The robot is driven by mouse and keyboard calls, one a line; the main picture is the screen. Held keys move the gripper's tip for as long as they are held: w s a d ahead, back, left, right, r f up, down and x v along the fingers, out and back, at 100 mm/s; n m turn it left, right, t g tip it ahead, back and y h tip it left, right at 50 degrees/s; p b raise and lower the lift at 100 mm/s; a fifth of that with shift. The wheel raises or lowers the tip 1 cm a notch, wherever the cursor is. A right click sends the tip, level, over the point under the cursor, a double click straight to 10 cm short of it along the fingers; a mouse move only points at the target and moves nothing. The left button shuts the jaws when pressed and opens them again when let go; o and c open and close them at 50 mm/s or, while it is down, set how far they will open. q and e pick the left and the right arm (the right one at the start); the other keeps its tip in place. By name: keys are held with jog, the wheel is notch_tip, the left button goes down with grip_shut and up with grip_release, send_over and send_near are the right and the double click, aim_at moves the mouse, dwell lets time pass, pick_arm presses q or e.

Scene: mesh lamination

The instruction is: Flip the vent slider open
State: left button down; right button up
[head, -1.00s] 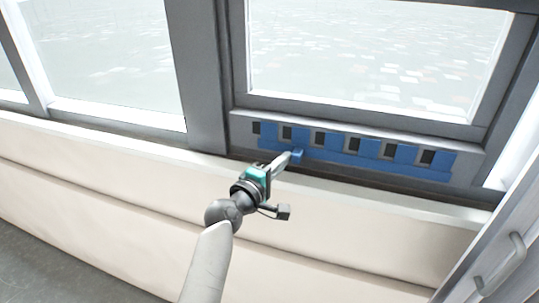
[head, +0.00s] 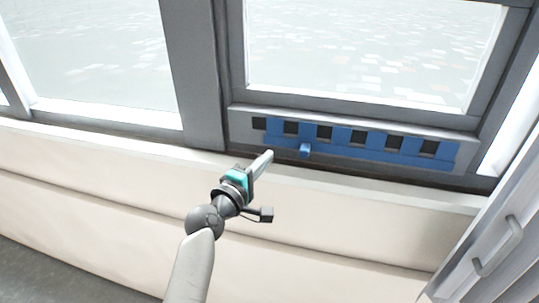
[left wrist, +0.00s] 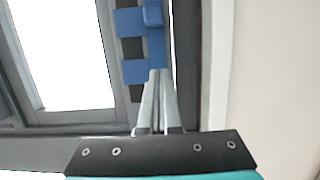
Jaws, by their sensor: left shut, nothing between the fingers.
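The blue vent slider (head: 375,153) lies along the grey sill under the right window, with dark square slots showing between its blue blocks. Its small blue knob (head: 305,149) sticks out near the left end. My left gripper (head: 268,154) is shut and empty, its tips just left of the knob with a gap between. In the left wrist view the shut fingertips (left wrist: 158,75) show below the knob (left wrist: 152,15), in front of the slider's strip (left wrist: 157,48). My right gripper is not in view.
A grey window frame (head: 206,75) stands left of the vent. A cream wall panel (head: 330,220) with a ledge runs below it. A grey panel with a handle (head: 498,246) is at the lower right. The space before the panel looks clear.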

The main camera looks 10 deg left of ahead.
pick_arm(q)
jog(key=shift+d+v, duration=0.3)
jog(key=shift+v, duration=3.05)
jog(key=s+f+m+g+y+b, duration=0.1)
jog(key=s+f+m+g+b, duration=0.2)
jog(key=f, duration=1.1)
jog(key=s+f+m+g+y+b, duration=0.1)
jog(key=s+f+g+b, duration=0.2)
jog(key=f, duration=1.2)
jog(key=s+f+m+g+y+b, duration=0.1)
jog(key=s+f+m+g+b, duration=0.3)
jog(key=f, duration=1)
jog(key=s+a+f+m+g+y+b, duration=0.1)
jog(key=s+f+m+g+b, duration=0.2)
jog(key=s+f, duration=1)
jog(key=s+a+f+m+g+y+b, duration=0.1)
jog(key=s+f+m, duration=0.5)
jog(key=s+f, duration=0.8)
jog(key=s+a+g+b, duration=0.1)
jog(key=s+g+b, duration=0.1)
jog(key=s, duration=0.6)
jog(key=shift+a+b, duration=0.2)
jog(key=shift+b, duration=0.15)
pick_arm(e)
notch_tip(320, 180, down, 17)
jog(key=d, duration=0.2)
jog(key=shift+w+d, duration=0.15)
